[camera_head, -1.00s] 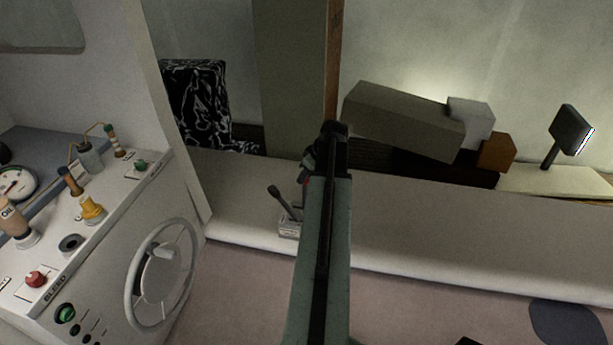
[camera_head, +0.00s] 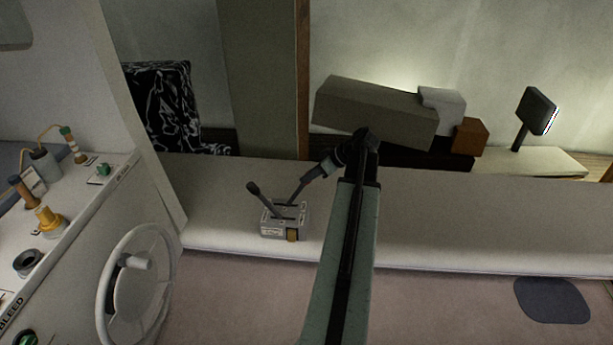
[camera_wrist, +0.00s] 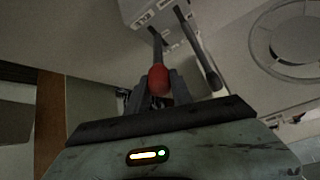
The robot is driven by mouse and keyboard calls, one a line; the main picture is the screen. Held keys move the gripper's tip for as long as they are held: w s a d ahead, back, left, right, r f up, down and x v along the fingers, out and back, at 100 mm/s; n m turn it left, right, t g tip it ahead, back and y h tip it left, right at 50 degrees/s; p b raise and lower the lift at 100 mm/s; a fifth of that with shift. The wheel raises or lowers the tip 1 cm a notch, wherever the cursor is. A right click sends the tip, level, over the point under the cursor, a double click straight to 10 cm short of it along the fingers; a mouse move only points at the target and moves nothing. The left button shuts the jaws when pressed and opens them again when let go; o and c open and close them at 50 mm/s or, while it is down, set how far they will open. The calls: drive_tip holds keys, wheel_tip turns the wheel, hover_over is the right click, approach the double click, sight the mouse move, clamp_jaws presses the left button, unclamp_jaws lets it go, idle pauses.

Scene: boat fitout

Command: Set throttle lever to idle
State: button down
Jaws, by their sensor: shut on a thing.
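A grey control box (camera_head: 270,231) with two levers sits on the pale bench ledge; its underside or face shows at the top of the wrist view (camera_wrist: 150,12). A lever with a dark knob (camera_head: 253,188) leans left and is free. The other, red-knobbed lever (camera_head: 297,192) leans right towards my gripper (camera_head: 316,174). In the wrist view the red knob (camera_wrist: 158,79) is between the jaws of my gripper (camera_wrist: 158,86), which is shut on it. The dark-knobbed lever (camera_wrist: 212,78) stands apart, right of the jaws. Which lever is the throttle is not readable here.
A console with a white wheel (camera_head: 135,280) and several knobs stands at left. Boxes (camera_head: 375,112) and a dark panel on a stand (camera_head: 537,112) are behind the ledge. The ledge (camera_head: 470,225) right of my arm is clear.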

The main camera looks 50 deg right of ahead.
drive_tip(key=shift+s+d+f, duration=0.1)
drive_tip(key=shift+s+d, duration=0.05)
drive_tip(key=c, duration=1.1)
unclamp_jaws()
drive_tip(key=shift+d, duration=0.1)
drive_tip(key=shift+c, duration=0.2)
drive_tip(key=p+v, duration=0.5)
drive_tip(key=v, duration=0.2)
drive_tip(key=shift+s+r+p, duration=0.2)
drive_tip(key=shift+r+p, duration=0.1)
